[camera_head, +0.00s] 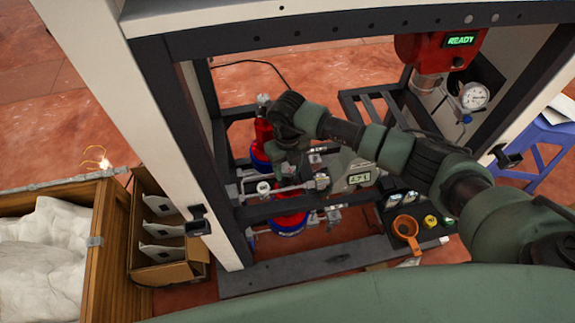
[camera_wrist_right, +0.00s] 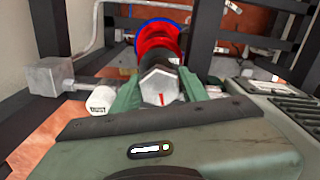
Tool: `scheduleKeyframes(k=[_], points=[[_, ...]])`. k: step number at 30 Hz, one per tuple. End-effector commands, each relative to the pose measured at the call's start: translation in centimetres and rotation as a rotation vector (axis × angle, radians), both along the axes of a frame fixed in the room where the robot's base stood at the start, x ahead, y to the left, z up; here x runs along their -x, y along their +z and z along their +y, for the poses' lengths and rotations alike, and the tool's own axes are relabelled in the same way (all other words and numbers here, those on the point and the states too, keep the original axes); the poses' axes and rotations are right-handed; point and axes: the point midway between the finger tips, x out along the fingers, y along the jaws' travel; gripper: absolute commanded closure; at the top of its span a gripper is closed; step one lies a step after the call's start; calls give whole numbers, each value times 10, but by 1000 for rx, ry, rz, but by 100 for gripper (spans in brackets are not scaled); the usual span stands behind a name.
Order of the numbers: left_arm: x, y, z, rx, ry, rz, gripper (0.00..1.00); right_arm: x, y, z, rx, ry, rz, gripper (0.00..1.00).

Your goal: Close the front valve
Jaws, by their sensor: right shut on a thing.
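My right gripper (camera_head: 290,158) reaches down into the dark frame of the machine, above the front red cylinder (camera_head: 290,212) with its blue band. In the right wrist view, the two green fingers (camera_wrist_right: 158,84) are shut on a pale metal hexagonal valve knob (camera_wrist_right: 157,89) with a red mark on its face. A red and blue round body (camera_wrist_right: 160,40) shows beyond it. In the head view the gripped knob is hidden by the gripper and arm. My left gripper is not in view.
A rear red cylinder (camera_head: 263,136) stands beside the gripper. Metal pipes, a grey box with a display (camera_head: 358,178) and dark frame bars (camera_head: 290,205) crowd the space. A red unit reading READY (camera_head: 430,50) and a gauge (camera_head: 474,95) are at the upper right.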

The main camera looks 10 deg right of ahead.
Motion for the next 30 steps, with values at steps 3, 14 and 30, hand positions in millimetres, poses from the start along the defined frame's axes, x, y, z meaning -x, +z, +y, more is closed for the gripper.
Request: scheduleKeyframes(k=[3, 14, 30], points=[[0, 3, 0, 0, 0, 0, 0, 1, 0, 0, 1, -39, 3, 100], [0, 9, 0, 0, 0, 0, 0, 1, -1, 0, 0, -215, 2, 100], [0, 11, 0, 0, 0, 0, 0, 1, -1, 0, 1, -256, 3, 42]])
